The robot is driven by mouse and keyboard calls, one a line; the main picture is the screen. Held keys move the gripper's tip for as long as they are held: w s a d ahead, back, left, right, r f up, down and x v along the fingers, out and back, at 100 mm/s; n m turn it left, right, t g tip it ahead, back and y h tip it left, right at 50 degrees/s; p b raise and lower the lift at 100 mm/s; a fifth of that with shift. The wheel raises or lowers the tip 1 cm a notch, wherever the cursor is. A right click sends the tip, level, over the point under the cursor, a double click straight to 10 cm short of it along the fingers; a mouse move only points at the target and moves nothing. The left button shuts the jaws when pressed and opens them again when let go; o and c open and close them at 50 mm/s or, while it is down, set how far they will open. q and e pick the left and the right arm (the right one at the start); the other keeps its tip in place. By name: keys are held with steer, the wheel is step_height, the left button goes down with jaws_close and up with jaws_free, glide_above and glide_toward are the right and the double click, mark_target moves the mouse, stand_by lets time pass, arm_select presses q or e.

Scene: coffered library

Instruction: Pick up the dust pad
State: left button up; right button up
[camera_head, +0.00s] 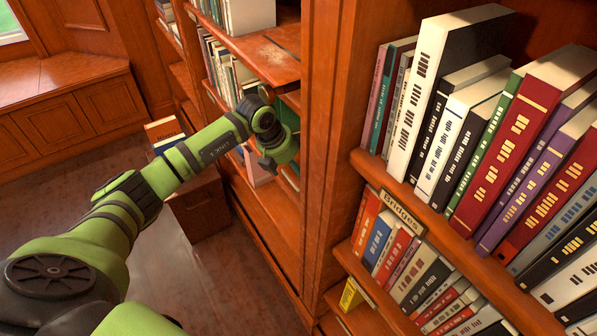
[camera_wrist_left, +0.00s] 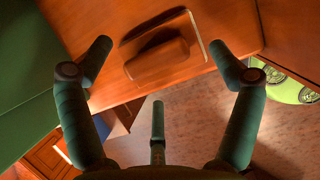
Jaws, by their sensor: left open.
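The dust pad appears to be the rounded reddish-brown block (camera_wrist_left: 158,60) lying on the wooden shelf in the left wrist view. A dark shadow and a pale thin edge show just behind it. My left gripper (camera_wrist_left: 160,50) is open, with one finger on each side of the block and a third finger below it in the picture. I see no finger touching it. In the head view my left gripper (camera_head: 280,158) reaches into the middle shelf of the left bookcase, and the block is hidden there. My right gripper is out of view.
A large green surface, probably a book, stands close left of the gripper (camera_wrist_left: 25,80). Books (camera_head: 215,65) fill the shelf near my arm. A box with books (camera_head: 195,205) stands on the floor below. A full bookcase marked "Bridges" (camera_head: 401,211) is at right.

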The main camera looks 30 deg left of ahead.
arm_select(q)
steer(key=shift+w+d+f, duration=0.1)
steer(key=shift+w+f, duration=0.05)
steer(key=shift+f, duration=0.25)
steer(key=c, duration=1.4)
steer(key=shift+c, duration=0.7)
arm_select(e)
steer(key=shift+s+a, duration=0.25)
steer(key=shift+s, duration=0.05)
arm_select(q)
steer(key=shift+r, duration=0.5)
step_height(320, 180, up, 2)
steer(key=shift+r+b, duration=0.15)
steer(key=shift+b, duration=0.4)
steer(key=s+a+b, duration=0.1)
steer(key=s+a, duration=0.2)
steer(key=s, duration=0.1)
steer(key=s+a+b, duration=0.1)
steer(key=s+a, duration=0.1)
steer(key=s, duration=0.3)
steer(key=s+a+b, duration=0.2)
steer(key=s+a, duration=0.1)
steer(key=s, duration=0.2)
steer(key=shift+a, duration=0.35)
steer(key=shift+s+a+r, duration=0.15)
steer(key=shift+s+a, duration=0.15)
steer(key=shift+s, duration=0.45)
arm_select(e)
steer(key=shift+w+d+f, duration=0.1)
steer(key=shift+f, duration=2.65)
